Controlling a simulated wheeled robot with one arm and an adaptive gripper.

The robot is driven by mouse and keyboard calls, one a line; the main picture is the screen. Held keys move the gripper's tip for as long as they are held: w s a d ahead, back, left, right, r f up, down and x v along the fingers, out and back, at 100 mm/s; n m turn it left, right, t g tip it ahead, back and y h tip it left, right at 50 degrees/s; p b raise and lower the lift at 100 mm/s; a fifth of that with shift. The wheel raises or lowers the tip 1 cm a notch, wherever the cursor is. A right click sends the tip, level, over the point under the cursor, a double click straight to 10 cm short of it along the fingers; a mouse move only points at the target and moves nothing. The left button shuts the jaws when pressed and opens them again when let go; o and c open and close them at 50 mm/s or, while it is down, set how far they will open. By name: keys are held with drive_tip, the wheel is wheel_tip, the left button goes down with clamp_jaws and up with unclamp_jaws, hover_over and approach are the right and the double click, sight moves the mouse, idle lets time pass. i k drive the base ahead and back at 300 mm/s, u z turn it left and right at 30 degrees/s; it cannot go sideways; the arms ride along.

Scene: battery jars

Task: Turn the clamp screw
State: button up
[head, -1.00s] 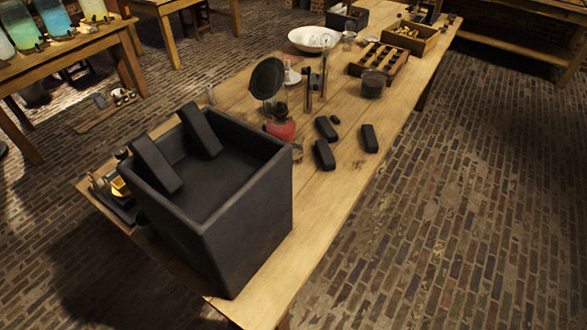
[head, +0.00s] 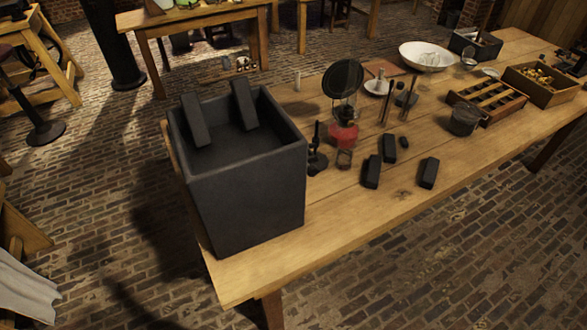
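I cannot make out a clamp screw for certain in the head view. A small dark upright stand (head: 317,150) is on the table just right of the large black open box (head: 250,190); whether it carries a screw is too small to tell. Two dark slabs, a left one (head: 195,120) and a right one (head: 243,104), lean inside the box. A red-based piece (head: 343,134) with a round dark disc (head: 343,78) above it stands right of the stand. My gripper is not in view.
Several black blocks (head: 428,173) lie on the wooden table (head: 330,220). A glass jar (head: 465,121), a slotted wooden rack (head: 487,102), a white bowl (head: 428,56) and a wooden box (head: 541,85) stand farther right. The brick floor (head: 450,260) before the table is clear.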

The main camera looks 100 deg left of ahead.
sight(313, 170)
drive_tip(key=u, duration=3.1)
drive_tip(key=k, duration=0.5)
drive_tip(key=z, duration=1)
drive_tip(key=i, duration=0.95)
drive_tip(key=u, duration=2.65)
